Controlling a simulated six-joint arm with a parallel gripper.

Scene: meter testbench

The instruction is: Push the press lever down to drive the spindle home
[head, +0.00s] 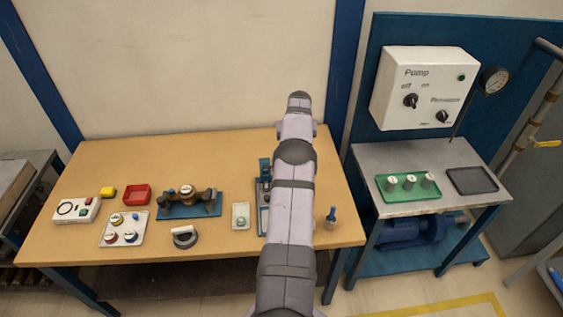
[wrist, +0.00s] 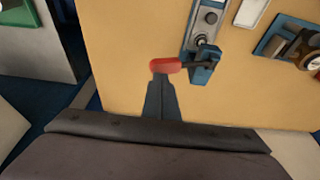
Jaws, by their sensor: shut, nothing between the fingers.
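The blue press (head: 265,168) stands on the wooden bench and is mostly hidden behind my arm in the head view. In the wrist view its blue head (wrist: 205,68) and grey base plate (wrist: 207,18) show. The press lever ends in a red grip (wrist: 165,65), which sticks out to the left of the press. My gripper (wrist: 158,82) is shut and empty. Its fingertips appear right at the red grip in the picture; I cannot tell whether they touch it. The spindle cannot be made out clearly. The gripper is hidden in the head view.
A blue-handled tool (head: 331,218) stands to the right of my arm. The bench (head: 120,175) is bare toward the back.

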